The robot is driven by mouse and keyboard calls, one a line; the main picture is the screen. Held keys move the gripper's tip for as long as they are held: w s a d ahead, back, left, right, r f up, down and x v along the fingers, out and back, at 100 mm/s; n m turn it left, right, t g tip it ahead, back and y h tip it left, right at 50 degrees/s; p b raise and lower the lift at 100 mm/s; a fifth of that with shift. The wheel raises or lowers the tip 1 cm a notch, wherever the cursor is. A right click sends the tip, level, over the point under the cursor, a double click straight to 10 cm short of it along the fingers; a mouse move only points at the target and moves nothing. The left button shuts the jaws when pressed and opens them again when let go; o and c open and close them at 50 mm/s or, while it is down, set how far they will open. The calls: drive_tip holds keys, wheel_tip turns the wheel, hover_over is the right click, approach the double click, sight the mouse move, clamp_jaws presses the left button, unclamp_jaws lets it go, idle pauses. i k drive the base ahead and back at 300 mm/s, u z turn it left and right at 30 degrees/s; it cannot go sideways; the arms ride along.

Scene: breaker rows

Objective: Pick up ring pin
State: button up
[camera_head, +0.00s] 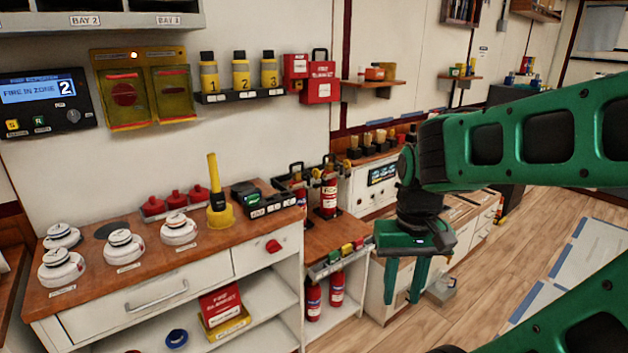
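I cannot make out a ring pin for certain at this size. Two red fire extinguishers with dark handles, a right one (328,193) and a left one (299,190), stand on the wooden counter in the middle of the head view. Small yellow parts show near their tops. My green gripper (402,299) hangs to the right of the extinguishers, fingers pointing down. Its two fingers are apart, with nothing visible between them.
Below the extinguishers, a narrow rail (335,262) holds small coloured items. More red extinguishers (337,287) stand on the shelf below. White detectors (123,248) and a yellow cone-shaped tool (218,205) occupy the left counter. A grey box (441,291) is below right of my gripper.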

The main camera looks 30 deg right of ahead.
sight(317, 175)
drive_tip(key=z, duration=0.05)
drive_tip(key=i, duration=1)
drive_tip(key=u, duration=0.05)
